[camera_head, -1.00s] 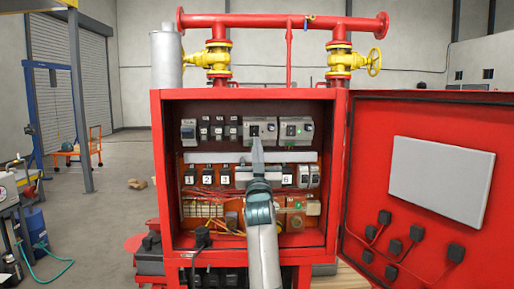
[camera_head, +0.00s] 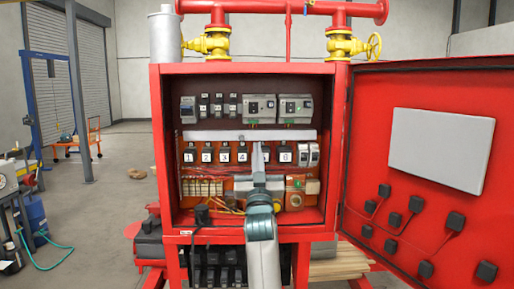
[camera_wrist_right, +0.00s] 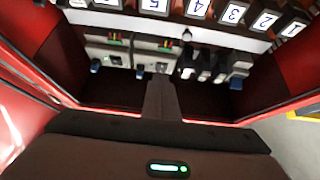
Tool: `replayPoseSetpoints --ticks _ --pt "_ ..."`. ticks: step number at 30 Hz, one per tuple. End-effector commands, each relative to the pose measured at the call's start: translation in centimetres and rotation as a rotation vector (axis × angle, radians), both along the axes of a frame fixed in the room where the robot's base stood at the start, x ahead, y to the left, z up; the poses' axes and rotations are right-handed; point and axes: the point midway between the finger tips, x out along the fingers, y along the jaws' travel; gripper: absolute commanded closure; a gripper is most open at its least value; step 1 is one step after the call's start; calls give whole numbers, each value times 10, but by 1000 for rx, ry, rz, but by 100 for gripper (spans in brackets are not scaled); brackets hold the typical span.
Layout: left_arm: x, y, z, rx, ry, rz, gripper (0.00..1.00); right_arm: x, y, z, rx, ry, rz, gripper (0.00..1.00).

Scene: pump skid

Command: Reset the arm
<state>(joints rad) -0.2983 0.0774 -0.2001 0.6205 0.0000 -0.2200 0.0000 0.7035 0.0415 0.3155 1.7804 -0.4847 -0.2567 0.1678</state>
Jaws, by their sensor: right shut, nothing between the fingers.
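My right gripper (camera_head: 256,148) is shut and empty in the head view, pointing up into the open red cabinet (camera_head: 155,150). Its fingertips overlap the row of numbered black modules (camera_head: 241,153), in front of the label between 4 and 6. Whether it touches anything cannot be told. In the right wrist view the shut fingers (camera_wrist_right: 160,95) point toward the upper row of devices, which appears inverted. Two grey modules (camera_head: 259,108) (camera_head: 294,108) and several smaller breakers (camera_head: 218,104) sit in that row. My left gripper is not in view.
The red cabinet door (camera_head: 365,200) stands open on the right, with a grey panel (camera_head: 440,150) and several black plugs. Yellow valves (camera_head: 213,42) and red pipes are above. Wiring, a green indicator (camera_head: 298,183) and a terminal block (camera_head: 203,188) fill the lower cabinet.

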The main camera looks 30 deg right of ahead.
Motion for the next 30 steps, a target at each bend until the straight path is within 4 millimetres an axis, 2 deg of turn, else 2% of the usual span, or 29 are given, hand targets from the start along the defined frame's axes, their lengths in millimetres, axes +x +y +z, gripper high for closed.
replayPoseSetpoints --ticks 4,23,26,29,30 --pt "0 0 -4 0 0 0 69 -4 2 -6 -1 -1 0 100" --pt "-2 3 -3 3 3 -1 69 -4 3 -8 0 3 0 100" --pt "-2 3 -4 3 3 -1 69 -4 4 -19 4 25 3 100" --pt "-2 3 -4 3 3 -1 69 -4 9 -42 16 73 12 100" --pt "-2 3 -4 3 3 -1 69 -5 11 -55 23 101 17 100"
